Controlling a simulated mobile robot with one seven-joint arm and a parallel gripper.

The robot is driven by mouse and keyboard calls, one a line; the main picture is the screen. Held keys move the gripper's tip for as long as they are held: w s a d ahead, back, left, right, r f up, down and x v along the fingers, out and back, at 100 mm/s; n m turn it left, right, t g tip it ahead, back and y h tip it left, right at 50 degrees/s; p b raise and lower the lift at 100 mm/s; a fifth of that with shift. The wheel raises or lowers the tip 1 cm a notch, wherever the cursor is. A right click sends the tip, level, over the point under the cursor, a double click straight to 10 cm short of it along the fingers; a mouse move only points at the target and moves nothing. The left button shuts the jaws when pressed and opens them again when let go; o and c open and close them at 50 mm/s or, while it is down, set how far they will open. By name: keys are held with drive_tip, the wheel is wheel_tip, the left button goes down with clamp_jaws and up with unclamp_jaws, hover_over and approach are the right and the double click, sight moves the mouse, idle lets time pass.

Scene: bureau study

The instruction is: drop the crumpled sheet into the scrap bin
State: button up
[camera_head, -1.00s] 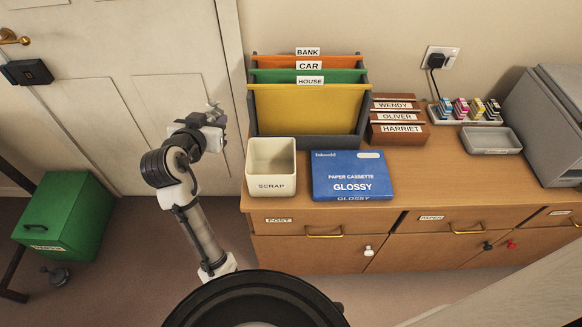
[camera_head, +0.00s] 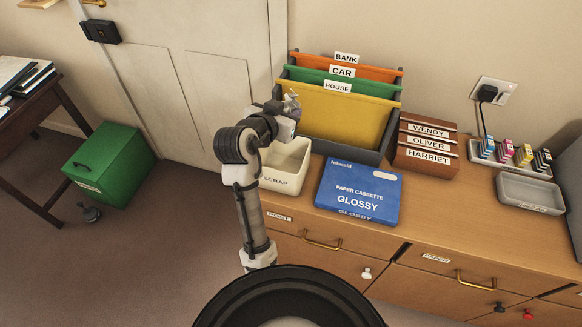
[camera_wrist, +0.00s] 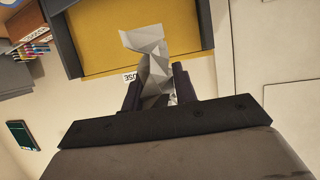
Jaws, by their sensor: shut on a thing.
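The crumpled sheet (camera_wrist: 152,62) is grey-white and faceted. In the wrist view it sits between the two dark fingers of my gripper (camera_wrist: 155,85), which is shut on it. In the head view my gripper (camera_head: 288,116) is raised near the back of the scrap bin, with a small pale bit of the sheet (camera_head: 292,103) showing. The scrap bin (camera_head: 284,181) is a cream, open-topped square box labelled SCRAP at the left end of the wooden cabinet top. My arm covers its left side and part of its opening. I cannot tell whether the sheet is directly over the opening.
A file rack (camera_head: 345,148) with yellow, green and orange folders stands close behind the bin. A blue paper box (camera_head: 358,190) lies to its right. Further right are wooden card holders (camera_head: 424,152) and a grey tray (camera_head: 530,192). A green box (camera_head: 110,166) stands on the floor.

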drive_tip(key=shift+f+b, duration=2.45)
drive_tip(key=shift+f, duration=0.6)
drive_tip(key=shift+r, duration=0.1)
drive_tip(key=o, duration=1)
drive_tip(key=shift+v, duration=6.9)
